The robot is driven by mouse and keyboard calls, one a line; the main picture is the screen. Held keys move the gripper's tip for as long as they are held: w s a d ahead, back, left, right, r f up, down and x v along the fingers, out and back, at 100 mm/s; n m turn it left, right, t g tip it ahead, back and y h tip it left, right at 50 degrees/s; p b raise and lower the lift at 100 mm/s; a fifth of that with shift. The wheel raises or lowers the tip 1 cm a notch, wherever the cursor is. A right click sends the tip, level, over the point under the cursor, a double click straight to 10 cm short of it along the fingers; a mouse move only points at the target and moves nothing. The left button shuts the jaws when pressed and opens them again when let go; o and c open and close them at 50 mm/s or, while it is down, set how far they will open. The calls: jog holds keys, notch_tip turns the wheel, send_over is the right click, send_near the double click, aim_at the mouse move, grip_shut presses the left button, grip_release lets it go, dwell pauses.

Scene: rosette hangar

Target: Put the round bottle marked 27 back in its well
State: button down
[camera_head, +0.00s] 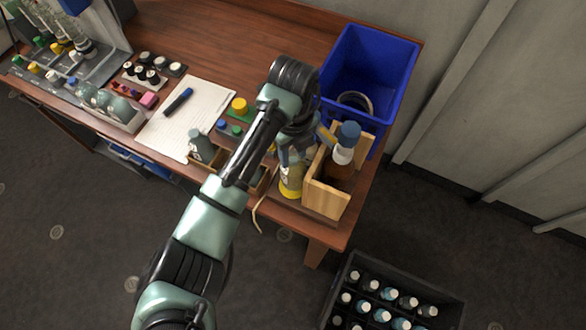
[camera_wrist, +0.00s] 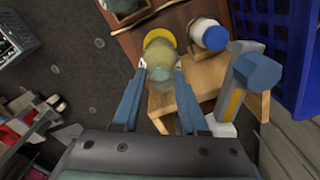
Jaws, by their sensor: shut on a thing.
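My gripper (camera_head: 291,152) is at the right end of the wooden bench, pointing down. It is shut on a pale yellowish round bottle (camera_head: 291,178) with a yellow band at its lower end. In the wrist view the bottle (camera_wrist: 160,72) sits between the two fingertips (camera_wrist: 160,66), with a yellow ring (camera_wrist: 158,37) just beyond it. I cannot read a number on it, nor tell whether it touches the bench. A greyish bottle (camera_head: 200,147) stands in a small wooden holder left of my arm. My arm hides part of the bench there. I cannot make out which well is meant.
A wooden box (camera_head: 326,199) with a blue-capped brown bottle (camera_head: 341,165) stands close right of my gripper. Behind it is a blue bin (camera_head: 376,62). A dark crate (camera_head: 345,272) of several capped bottles is on the floor. Paper (camera_head: 218,100) with a marker lies left.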

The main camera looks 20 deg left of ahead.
jog(key=shift+r+p, duration=1.55)
jog(key=shift+r, duration=0.45)
jog(key=shift+f, duration=0.1)
